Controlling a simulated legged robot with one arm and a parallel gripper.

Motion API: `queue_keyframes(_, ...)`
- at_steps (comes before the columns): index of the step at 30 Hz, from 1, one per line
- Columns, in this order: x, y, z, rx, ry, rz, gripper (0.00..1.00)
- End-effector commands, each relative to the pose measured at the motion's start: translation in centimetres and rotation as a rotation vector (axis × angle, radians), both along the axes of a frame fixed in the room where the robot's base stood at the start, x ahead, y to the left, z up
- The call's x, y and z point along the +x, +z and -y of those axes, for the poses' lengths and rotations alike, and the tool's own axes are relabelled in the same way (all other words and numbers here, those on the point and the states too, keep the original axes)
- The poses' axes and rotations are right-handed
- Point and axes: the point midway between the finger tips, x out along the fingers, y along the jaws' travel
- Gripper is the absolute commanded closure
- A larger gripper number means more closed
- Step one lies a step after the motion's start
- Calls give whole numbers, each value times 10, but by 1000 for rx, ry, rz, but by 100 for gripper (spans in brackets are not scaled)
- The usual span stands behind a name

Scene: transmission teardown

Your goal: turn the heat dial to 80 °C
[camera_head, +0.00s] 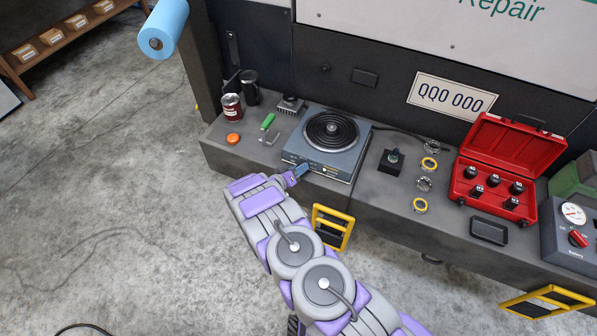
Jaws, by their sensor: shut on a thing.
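The hot plate (362,142) is a blue-grey box with a black spiral coil (331,131) on top. It stands on the dark bench, and its front panel faces me. My gripper (304,169) reaches up to the left part of that front panel. It is shut on the heat dial, which the fingers hide. The dial's pointer and its temperature marks cannot be read at this size. Small lights or marks show on the panel to the right of my gripper.
Left of the hot plate are a red can (232,107), a dark cup (249,88), a green-handled tool (268,121) and an orange cap (233,139). To its right stand a small black block (391,162), several rings and an open red case (497,165). A yellow handle (333,228) juts from the bench front.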

Motion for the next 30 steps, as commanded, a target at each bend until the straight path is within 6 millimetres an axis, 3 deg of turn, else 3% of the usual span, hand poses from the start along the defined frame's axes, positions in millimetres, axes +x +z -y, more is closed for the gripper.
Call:
queue_keyframes(13,2,-2,-6,-255,11,-94,96)
queue_keyframes(30,3,0,-8,-311,14,-110,96)
